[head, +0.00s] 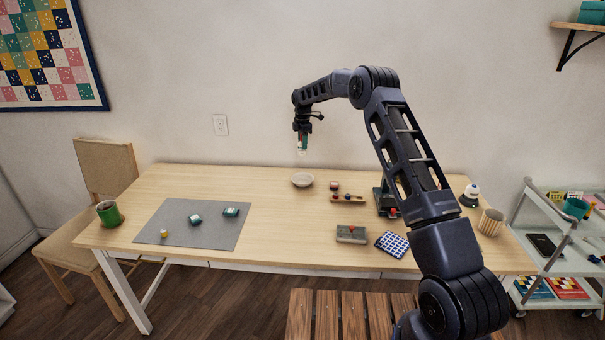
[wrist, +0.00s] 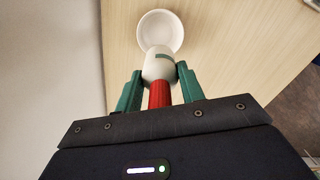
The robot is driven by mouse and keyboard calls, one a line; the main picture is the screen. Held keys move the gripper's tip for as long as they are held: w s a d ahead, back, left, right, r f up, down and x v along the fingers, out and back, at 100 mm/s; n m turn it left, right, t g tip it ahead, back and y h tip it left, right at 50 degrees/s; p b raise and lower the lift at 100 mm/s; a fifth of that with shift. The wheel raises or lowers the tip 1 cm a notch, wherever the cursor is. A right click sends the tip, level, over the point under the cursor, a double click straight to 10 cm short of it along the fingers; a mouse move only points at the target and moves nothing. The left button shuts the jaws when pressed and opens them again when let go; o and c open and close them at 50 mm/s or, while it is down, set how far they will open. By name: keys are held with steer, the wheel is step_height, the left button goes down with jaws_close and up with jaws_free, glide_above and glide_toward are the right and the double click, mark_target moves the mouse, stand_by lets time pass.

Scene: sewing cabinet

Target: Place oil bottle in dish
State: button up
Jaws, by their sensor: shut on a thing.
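My gripper (head: 302,141) is raised above the back of the table, over the dish. In the wrist view my gripper (wrist: 160,92) is shut on the oil bottle (wrist: 158,65), a white bottle with a red part between the green fingers and a green mark on its body. In the head view the bottle (head: 301,151) hangs below the fingers, its white end down. The dish (head: 302,180) is a small round cream bowl on the table. It also shows in the wrist view (wrist: 160,16), just beyond the bottle's end, and looks empty. The bottle is apart from the dish.
The table (head: 275,235) is clear around the dish's left side. A wooden holder with small spools (head: 348,198) stands right of it. A grey mat (head: 180,232) with small items lies left. A sewing machine (head: 385,199) stands partly behind my arm.

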step_height(320, 180, down, 15)
steer(key=shift+f, duration=0.2)
stand_by(0.4)
steer(key=shift+f, duration=0.1)
steer(key=o, duration=1)
